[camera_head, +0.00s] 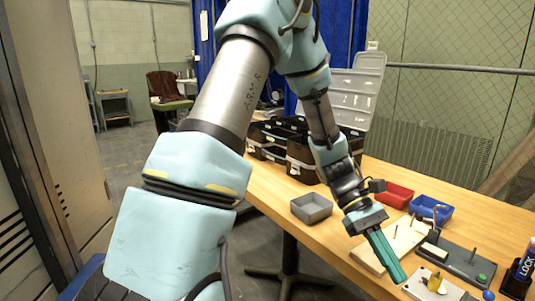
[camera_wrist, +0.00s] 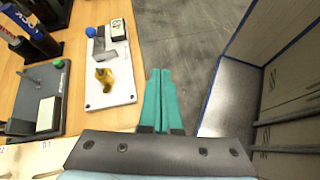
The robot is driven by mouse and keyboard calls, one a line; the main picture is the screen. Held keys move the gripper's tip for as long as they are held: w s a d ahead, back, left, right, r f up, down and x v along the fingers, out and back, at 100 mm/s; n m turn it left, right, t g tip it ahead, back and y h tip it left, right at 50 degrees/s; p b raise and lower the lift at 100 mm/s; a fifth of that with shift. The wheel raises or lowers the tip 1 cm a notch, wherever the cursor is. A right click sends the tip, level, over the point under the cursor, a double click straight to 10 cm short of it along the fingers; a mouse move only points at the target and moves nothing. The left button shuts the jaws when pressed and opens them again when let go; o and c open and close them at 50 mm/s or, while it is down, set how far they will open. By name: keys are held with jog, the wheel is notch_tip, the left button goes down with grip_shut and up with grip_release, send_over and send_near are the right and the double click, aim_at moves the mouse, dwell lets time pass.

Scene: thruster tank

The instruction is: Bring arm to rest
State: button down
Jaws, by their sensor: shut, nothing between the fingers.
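My gripper (camera_head: 388,257) reaches down over the near part of the wooden table (camera_head: 270,190). Its two long teal fingers are pressed together with nothing between them. In the head view the fingers overlap the beige block board (camera_head: 372,262) and point toward the white plate. In the wrist view the shut fingers (camera_wrist: 159,95) extend over the table's edge with the grey floor beyond. My arm is bent, with its elbow high in the middle of the head view.
A white plate (camera_wrist: 122,88) with a yellow part lies left of the fingers in the wrist view. A grey board (camera_head: 455,262), a grey bin (camera_head: 311,207), a red bin (camera_head: 392,195), a blue bin (camera_head: 431,208) and a dark toolbox (camera_head: 300,160) stand on the table. Bare floor (camera_wrist: 185,45) lies beyond the edge.

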jog(key=w+a+r+m+t+y+p, duration=0.1)
jog(key=w+a+r+t+p, duration=0.1)
jog(key=a, duration=0.8)
jog(key=w+a+r+m+t+y+p, duration=0.2)
jog(key=w+a+r+t, duration=0.2)
jog(key=a, duration=0.6)
jog(key=w+a+r+m+t+y+p, duration=0.1)
jog(key=w+a+t, duration=0.4)
jog(key=a, duration=0.5)
notch_tip(320, 180, up, 3)
jog(key=shift+w+a+f+m+t+y+p, duration=0.15)
jog(key=shift+w+a+m+t+y+p, duration=0.2)
jog(key=shift+p, duration=0.4)
